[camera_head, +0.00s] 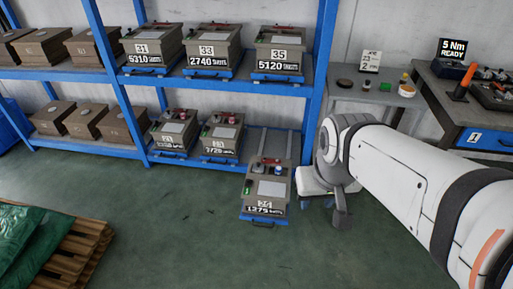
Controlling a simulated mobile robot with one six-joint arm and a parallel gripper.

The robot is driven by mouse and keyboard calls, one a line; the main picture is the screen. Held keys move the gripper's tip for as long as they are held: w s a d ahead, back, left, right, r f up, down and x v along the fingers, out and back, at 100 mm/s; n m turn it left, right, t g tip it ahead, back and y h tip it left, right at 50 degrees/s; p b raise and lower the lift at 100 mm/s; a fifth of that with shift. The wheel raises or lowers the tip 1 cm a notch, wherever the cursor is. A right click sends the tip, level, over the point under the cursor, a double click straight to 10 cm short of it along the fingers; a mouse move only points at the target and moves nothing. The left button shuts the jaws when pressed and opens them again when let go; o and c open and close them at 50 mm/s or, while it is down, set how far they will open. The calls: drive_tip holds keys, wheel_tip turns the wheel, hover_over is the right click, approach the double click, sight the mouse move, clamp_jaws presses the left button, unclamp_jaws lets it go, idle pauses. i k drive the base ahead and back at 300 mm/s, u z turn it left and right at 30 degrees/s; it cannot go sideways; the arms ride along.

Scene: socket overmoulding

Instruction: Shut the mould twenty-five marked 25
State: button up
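The mould that appears to be marked 25 (264,190) is a grey-brown block at the lower right of the shelf rack; its number is small and blurred, and "1275" seems to stand below it. It sits on a blue-fronted slide (265,219) pulled forward out of the rack, with rails showing behind it. Its top carries a pale plate and small knobs, one of them reddish. I cannot tell whether its halves meet. My gripper (341,207) hangs just right of the mould, apart from it in the picture. Its fingers are dark and partly hidden by my white wrist.
Two moulds (222,137) stand pushed back on the lower shelf to the left. Moulds 31, 33 and 35 (279,50) stand above. The blue rack post (318,75) rises behind my wrist. A workbench (375,95) stands at the right. The green floor in front is clear; a pallet (75,255) lies at the left.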

sight(268, 200)
drive_tip(key=i, duration=1)
drive_tip(key=z, duration=0.75)
drive_tip(key=k, duration=1.3)
drive_tip(key=u, duration=0.8)
drive_tip(key=i, duration=1.05)
